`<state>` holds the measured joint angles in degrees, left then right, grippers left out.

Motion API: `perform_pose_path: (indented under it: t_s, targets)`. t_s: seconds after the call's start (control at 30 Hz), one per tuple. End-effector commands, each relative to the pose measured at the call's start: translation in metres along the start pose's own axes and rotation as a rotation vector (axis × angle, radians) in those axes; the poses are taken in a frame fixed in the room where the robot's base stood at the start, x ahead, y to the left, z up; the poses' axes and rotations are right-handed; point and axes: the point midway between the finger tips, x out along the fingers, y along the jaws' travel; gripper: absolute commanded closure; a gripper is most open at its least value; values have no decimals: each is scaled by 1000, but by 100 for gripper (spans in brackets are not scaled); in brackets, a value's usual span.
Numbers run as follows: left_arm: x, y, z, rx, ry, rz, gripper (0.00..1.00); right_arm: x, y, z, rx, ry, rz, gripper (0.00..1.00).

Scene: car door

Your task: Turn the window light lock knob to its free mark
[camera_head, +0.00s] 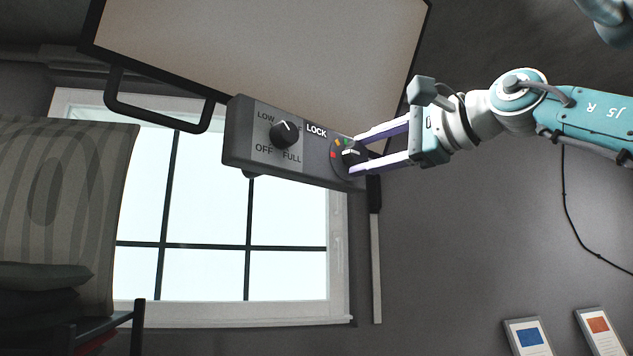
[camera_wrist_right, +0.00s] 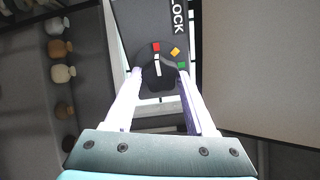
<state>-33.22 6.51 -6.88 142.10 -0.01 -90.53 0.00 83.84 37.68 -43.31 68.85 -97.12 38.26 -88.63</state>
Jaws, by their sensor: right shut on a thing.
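The lock knob (camera_head: 352,155) is a small black knob under the word LOCK, at the right end of a dark grey control panel (camera_head: 235,150) in the head view. Red, orange and green marks sit around it. In the right wrist view the knob (camera_wrist_right: 158,77) has a white pointer line that points at the red mark (camera_wrist_right: 156,47); the orange and green marks lie to the right. My right gripper (camera_head: 357,154) has its two pale fingers on either side of the knob, shut on it. The fingers hide part of the knob's sides. My left gripper is not in view.
A second black knob (camera_head: 284,134) with LOW, OFF and FULL labels is on the same panel. A large light panel (camera_head: 260,50) with a dark handle (camera_head: 158,112) is above. Several vases (camera_wrist_right: 61,75) show in the wrist view.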

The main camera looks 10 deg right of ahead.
Motion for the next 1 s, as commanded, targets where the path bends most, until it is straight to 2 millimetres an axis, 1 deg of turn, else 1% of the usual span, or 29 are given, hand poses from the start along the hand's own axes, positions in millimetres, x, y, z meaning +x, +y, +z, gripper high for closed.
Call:
perform_pose_path:
  t_s: [0.47, 0.5, 0.73, 1.0]
  targets:
    - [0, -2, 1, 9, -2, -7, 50, 0, -1, 0, -12, -1, -2, 100]
    - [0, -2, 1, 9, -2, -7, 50, 0, -1, 0, -12, -1, -2, 40]
    - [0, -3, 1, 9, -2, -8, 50, 0, 0, 0, -11, 0, -1, 14]
    - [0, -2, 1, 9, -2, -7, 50, 0, 0, 0, -10, 0, -1, 14]
